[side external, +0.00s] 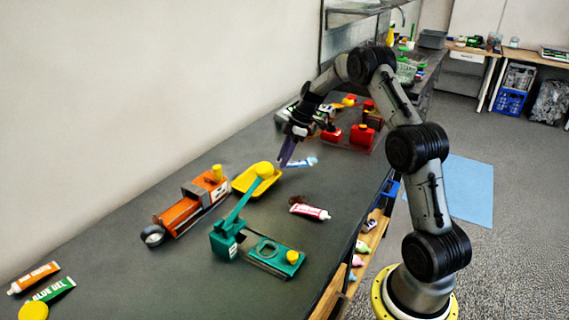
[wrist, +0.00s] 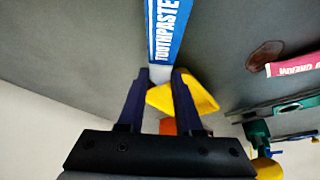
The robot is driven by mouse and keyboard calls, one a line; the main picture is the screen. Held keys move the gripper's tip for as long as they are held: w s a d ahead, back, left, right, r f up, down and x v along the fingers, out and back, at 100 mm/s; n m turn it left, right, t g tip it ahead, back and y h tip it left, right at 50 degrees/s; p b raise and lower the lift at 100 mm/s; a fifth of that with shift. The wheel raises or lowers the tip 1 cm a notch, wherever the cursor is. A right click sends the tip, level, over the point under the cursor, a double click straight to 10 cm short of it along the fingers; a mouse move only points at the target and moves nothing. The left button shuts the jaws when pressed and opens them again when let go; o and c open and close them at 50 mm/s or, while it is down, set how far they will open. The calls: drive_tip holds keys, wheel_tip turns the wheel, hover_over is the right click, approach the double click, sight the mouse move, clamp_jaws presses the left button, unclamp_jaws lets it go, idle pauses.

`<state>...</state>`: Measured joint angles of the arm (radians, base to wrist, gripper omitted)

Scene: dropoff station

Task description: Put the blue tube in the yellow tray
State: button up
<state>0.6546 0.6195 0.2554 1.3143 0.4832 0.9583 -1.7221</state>
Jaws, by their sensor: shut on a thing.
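The blue tube (side external: 302,162), marked TOOTHPASTE, is blue and white. It also shows in the wrist view (wrist: 166,35), running from the top edge down to my fingertips. My gripper (side external: 284,162) points down and is shut on the tube's near, whitish end; in the wrist view its two dark fingers (wrist: 159,78) stand on either side of that end. I cannot tell whether the tube is clear of the table. The yellow tray (side external: 243,183) lies just left of my gripper in the side view and shows partly behind the fingers in the wrist view (wrist: 202,92).
A teal device (side external: 226,240) has a lever whose yellow knob (side external: 263,170) overlaps the tray in view. An orange device (side external: 182,215) stands left of the tray. A red-and-white tube (side external: 309,211) lies to the right, beside a brown spot. Red items (side external: 362,135) stand behind.

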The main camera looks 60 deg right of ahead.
drive_tip(key=s+a+r, duration=0.7)
drive_tip(key=s+r, duration=0.4)
drive_tip(key=s, duration=0.1)
drive_tip(key=n+g+y, duration=0.1)
drive_tip(key=n+g, duration=0.2)
drive_tip(key=n, duration=0.6)
hover_over(250, 180)
drive_tip(key=s+a, duration=0.3)
wheel_tip(250, 180, down, 2)
drive_tip(key=x, duration=0.3)
drive_tip(key=d+x, duration=0.1)
drive_tip(key=x, duration=0.1)
drive_tip(key=shift+s+f, duration=0.1)
drive_tip(key=shift+f, duration=2.95)
